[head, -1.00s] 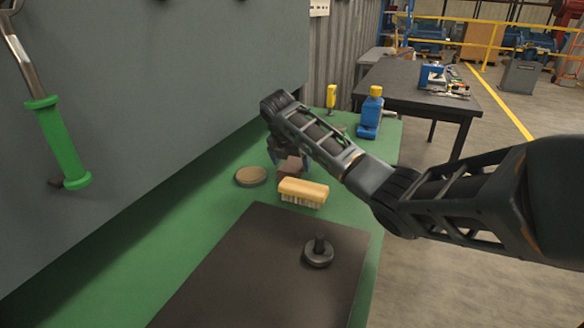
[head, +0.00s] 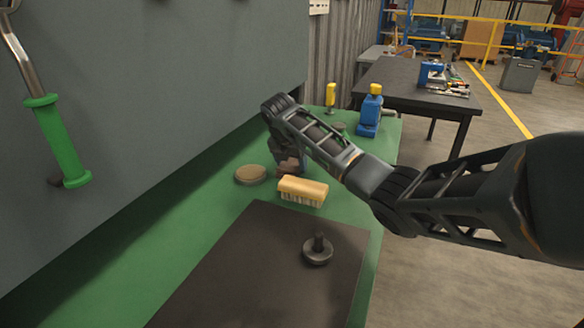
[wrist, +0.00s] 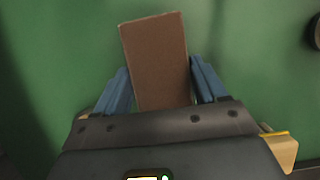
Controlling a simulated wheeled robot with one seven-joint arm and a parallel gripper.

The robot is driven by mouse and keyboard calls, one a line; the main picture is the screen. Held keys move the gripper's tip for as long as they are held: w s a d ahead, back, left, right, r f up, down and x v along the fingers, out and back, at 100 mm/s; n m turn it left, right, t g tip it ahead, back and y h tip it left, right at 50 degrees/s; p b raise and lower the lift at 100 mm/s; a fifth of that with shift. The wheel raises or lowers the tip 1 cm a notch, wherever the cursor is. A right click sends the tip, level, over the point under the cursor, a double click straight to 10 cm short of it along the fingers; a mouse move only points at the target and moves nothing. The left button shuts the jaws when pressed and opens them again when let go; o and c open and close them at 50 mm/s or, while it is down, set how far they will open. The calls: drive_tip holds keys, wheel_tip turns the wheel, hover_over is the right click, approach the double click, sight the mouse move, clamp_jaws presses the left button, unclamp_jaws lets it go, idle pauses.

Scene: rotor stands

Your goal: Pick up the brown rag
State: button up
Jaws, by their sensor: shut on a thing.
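The brown rag (wrist: 156,50) looks like a flat reddish-brown block in the wrist view. It lies between the two blue fingers of my gripper (wrist: 160,72), which is shut on it. In the head view the rag (head: 288,170) shows only in part under my gripper, on the green bench top behind the brush. My arm hides much of the rag there. I cannot tell whether it is clear of the bench.
A yellow brush (head: 303,190) lies just in front, with a round brown disc (head: 251,174) to the left. A dark mat (head: 260,275) bears a dark knobbed part (head: 318,250). A grey panel (head: 160,90) rises at the left.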

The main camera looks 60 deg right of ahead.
sight(291, 164)
wheel_tip(291, 164, up, 10)
drive_tip(key=shift+b, duration=0.45)
